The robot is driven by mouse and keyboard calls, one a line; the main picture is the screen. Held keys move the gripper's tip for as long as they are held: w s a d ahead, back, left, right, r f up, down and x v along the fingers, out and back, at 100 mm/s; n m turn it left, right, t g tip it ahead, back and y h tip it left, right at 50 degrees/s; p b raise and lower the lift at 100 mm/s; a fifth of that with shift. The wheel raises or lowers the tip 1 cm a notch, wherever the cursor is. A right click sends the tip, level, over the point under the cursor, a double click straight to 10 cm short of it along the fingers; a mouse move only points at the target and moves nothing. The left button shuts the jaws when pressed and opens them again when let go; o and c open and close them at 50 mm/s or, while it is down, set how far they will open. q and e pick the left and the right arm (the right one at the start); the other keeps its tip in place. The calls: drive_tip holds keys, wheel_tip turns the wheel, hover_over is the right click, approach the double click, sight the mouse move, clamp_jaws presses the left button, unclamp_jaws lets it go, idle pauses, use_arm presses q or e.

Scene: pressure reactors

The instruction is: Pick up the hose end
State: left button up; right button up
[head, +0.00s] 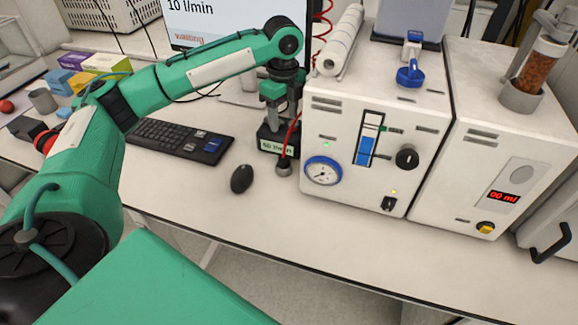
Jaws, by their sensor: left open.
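A red hose (291,132) runs down the left side of the white reactor box and ends in a small grey tip (283,168) at the table top, in front of a dark block (270,136) with a pale label reading "50 l/min". My left gripper (282,113) hangs pointing down beside the white box, just above this block and close to the hose. It is open. Its fingertips are hard to make out against the block, and I cannot tell whether they touch the hose. My right gripper is not in view.
The white box (340,122) with gauge, blue level and knob stands right of the gripper, beside another white box (505,150) with a red display. A keyboard (180,140) and black mouse (242,179) lie left. A monitor (235,22) stands behind. The front table strip is clear.

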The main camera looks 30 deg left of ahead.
use_arm(q)
drive_tip(key=f, duration=0.1)
hover_over(284, 157)
drive_tip(key=f, duration=0.8)
drive_tip(key=shift+d, duration=0.2)
drive_tip(key=shift+s+a+f+p, duration=0.1)
drive_tip(key=shift+f+p, duration=0.4)
drive_tip(key=shift+f, duration=0.15)
drive_tip(key=f, duration=0.3)
drive_tip(key=shift+a+f+p, duration=0.2)
drive_tip(key=shift+f+p, duration=0.1)
drive_tip(key=shift+f, duration=0.25)
clamp_jaws()
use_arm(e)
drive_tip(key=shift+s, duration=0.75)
